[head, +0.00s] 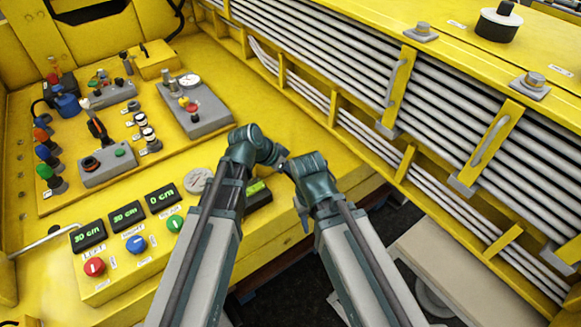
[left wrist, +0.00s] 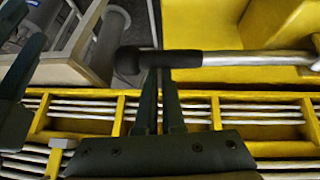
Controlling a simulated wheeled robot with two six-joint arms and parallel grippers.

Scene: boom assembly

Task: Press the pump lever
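The pump lever, a pale metal rod (left wrist: 260,58) with a black grip (left wrist: 185,58), lies across the upper part of the left wrist view. The rod runs right in front of yellow panel work. My left gripper (left wrist: 159,76) shows its two dark green fingers close together with nothing visible between them. Its tips lie at the black grip and are partly hidden by it; I cannot tell whether they touch. The lever is not clearly visible there.
The yellow control panel (head: 115,205) fills the left, with valves, gauges, coloured buttons and displays. A thin metal rod (head: 35,243) sticks out at its left edge. Yellow boom sections with grey pipes (head: 330,50) block the right. A dark gap lies below the panel.

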